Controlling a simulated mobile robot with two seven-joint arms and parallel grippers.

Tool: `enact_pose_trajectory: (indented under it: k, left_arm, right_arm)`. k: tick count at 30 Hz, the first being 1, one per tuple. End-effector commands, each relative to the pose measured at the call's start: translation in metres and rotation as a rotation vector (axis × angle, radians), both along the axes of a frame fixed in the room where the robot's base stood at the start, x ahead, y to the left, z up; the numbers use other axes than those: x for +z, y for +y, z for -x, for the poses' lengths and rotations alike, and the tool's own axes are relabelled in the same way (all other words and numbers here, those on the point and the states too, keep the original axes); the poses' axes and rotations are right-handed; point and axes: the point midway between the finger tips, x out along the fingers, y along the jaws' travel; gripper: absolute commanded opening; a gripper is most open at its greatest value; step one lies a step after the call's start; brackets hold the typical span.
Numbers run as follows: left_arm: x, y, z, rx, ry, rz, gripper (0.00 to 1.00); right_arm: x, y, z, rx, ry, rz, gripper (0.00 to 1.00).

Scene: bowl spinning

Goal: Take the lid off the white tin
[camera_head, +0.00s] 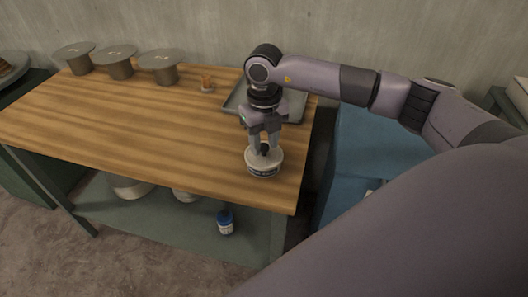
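The white tin (264,169) stands upright on the wooden table (150,140), near its front right corner. It has a dark band with lettering round its side. Its lid (255,156) is on top, with a dark knob in the middle. My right gripper (264,150) points straight down over the tin, its fingertips at the knob, one on each side. I cannot tell whether the fingers press on the knob. My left gripper is out of view.
A grey metal tray (294,105) lies behind my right gripper. A blue jar (225,222) stands on the lower shelf. The table's middle and left are clear.

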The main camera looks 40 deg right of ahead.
Motion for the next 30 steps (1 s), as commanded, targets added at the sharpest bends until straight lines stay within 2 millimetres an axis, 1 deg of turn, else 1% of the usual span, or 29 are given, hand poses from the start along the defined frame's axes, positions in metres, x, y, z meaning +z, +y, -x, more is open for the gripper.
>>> enact_pose_trajectory:
  k: [1,3,14,17,20,23,26,29,30]
  left_arm:
    - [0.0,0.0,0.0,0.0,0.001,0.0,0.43]
    - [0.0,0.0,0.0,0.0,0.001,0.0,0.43]
    - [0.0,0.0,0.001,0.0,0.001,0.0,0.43]
    - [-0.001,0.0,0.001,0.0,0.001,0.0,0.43]
    - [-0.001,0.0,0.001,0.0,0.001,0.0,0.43]
    - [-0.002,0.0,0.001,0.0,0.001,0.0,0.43]
    - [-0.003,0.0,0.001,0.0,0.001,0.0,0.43]
    - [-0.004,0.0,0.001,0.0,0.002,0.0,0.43]
    - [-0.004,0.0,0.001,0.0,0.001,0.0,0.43]
  right_arm:
    - [0.0,0.0,0.0,0.0,0.0,0.0,0.21]
    - [0.0,0.0,0.0,0.0,0.0,0.0,0.0]
    - [0.001,0.0,0.0,0.0,-0.001,-0.001,0.0]
    - [0.005,0.0,-0.001,0.0,-0.002,-0.002,0.0]
    - [0.013,0.0,-0.001,0.0,-0.002,-0.002,0.0]
    - [0.028,0.0,-0.001,0.001,-0.005,-0.002,0.0]
    - [0.05,0.001,-0.001,0.001,-0.006,-0.003,0.0]
    - [0.08,0.001,-0.002,0.0,-0.008,-0.002,0.0]
    - [0.092,0.0,-0.001,0.001,-0.008,-0.001,0.0]
